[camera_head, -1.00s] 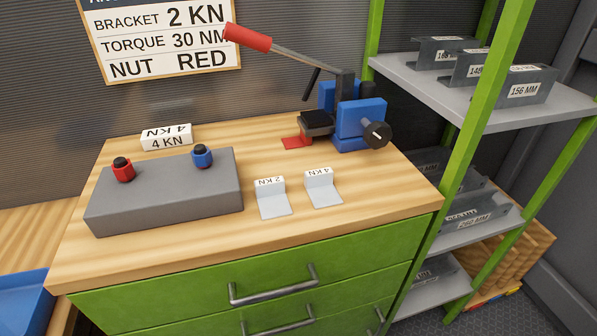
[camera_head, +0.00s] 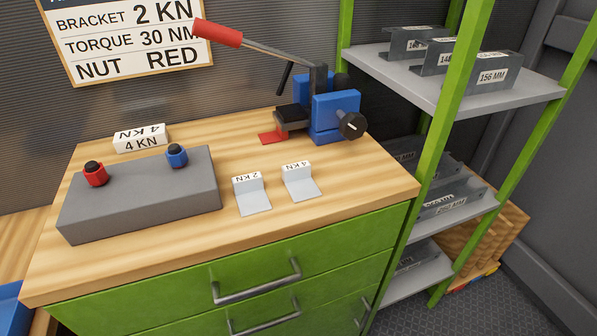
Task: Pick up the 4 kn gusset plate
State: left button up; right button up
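A white block marked 4 KN on its top and front (camera_head: 141,138) lies at the back left of the wooden bench top, behind a grey box. A small L-shaped plate marked 4 KN (camera_head: 304,188) stands near the middle of the bench, its grey foot flat on the wood. A similar L-shaped plate marked 2 KN (camera_head: 254,202) stands just left of it, apart from it. I cannot tell by shape which 4 KN piece is the gusset plate. Neither of my grippers is in view.
The grey box (camera_head: 140,205) carries a red nut (camera_head: 95,177) and a blue nut (camera_head: 177,158). A blue press (camera_head: 335,112) with a red-handled lever stands at the back right. A green-posted shelf rack (camera_head: 455,95) is to the right. The bench's front right is clear.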

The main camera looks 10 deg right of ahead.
aim_at(297, 177)
jog(key=k+j+z, duration=0.1)
jog(key=z, duration=0.3)
jog(key=k+j+z, duration=0.1)
jog(key=z, duration=0.25)
jog(key=k+z, duration=0.2)
jog(key=z, duration=0.2)
